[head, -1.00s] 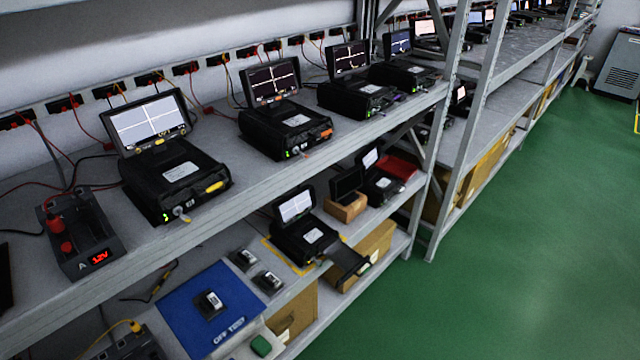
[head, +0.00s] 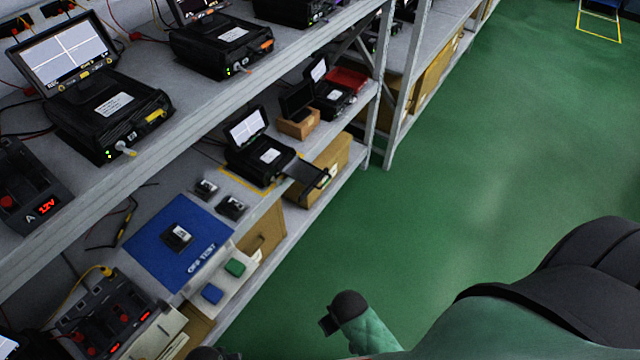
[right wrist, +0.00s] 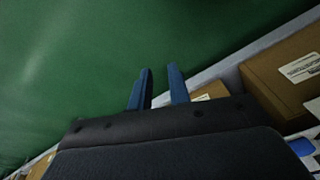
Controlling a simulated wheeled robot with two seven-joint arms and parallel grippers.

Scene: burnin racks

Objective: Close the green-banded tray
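An open tray (head: 305,173) sticks out over the shelf edge from a black tester with a lit screen (head: 262,152) on the lower shelf. A small bit of green shows at its outer end in the head view; the band is too small to make out clearly. My right arm comes in at the lower right of the head view, well apart from the tray. In the right wrist view my right gripper (right wrist: 159,88) has two blue fingers apart with nothing between them. The tray is not clear in that view. My left gripper cannot be made out.
A blue mat (head: 165,262) with a small module lies left of the tester. A brown block (head: 298,124) stands behind it. Cardboard boxes (head: 325,165) sit on the bottom shelf. A shelf post (head: 376,110) stands right of the tray. The green floor in front is clear.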

